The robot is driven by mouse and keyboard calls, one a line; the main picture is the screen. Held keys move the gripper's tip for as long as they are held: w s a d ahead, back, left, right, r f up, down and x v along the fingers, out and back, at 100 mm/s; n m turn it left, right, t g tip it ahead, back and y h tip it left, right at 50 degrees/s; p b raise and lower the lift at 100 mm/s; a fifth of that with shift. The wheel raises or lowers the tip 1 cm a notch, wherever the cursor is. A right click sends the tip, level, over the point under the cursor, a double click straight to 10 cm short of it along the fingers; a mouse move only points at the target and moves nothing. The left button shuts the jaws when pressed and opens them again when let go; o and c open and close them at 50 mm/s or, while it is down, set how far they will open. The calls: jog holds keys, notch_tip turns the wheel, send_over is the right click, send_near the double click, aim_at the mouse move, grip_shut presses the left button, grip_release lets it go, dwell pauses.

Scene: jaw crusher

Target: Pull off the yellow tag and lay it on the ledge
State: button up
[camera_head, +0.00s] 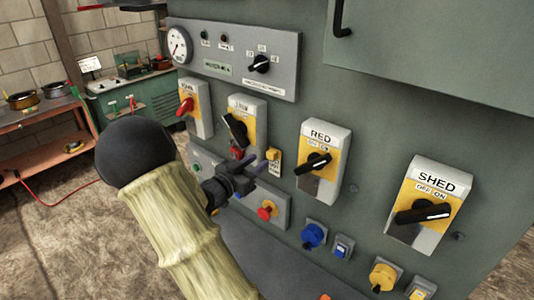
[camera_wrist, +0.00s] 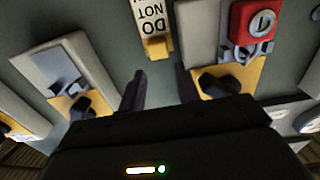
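The yellow tag (camera_head: 276,158) hangs on the green panel between the second switch (camera_head: 243,122) and the RED switch (camera_head: 321,158). In the wrist view the tag (camera_wrist: 154,22) shows a white face with upside-down black "DO NOT" lettering and a yellow end. My gripper (camera_head: 262,162) is open in front of it, its two dark fingers (camera_wrist: 160,88) apart with nothing between them. The tag's yellow end lies just beyond the fingertips, roughly in line with the gap. A grey ledge (camera_head: 275,262) runs along the panel's foot, partly hidden by my arm.
A red padlock (camera_wrist: 256,20) hangs on the second switch, close to one finger. The SHED switch (camera_head: 428,205) is farther right. A red button (camera_head: 266,211), blue knob (camera_head: 313,236) and yellow knob (camera_head: 383,278) stick out low on the panel. A workbench (camera_head: 40,125) stands at the left.

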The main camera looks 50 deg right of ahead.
aim_at(269, 154)
jog(key=d, duration=0.3)
jog(key=d+p, duration=0.1)
jog(key=d, duration=0.1)
jog(key=shift+w+d, duration=0.3)
jog(key=shift+d, duration=0.05)
jog(key=c, duration=0.6)
jog(key=shift+a, duration=0.15)
jog(key=a, duration=0.5)
jog(key=shift+s+p, duration=0.25)
jog(key=shift+p, duration=0.1)
dwell(0.4)
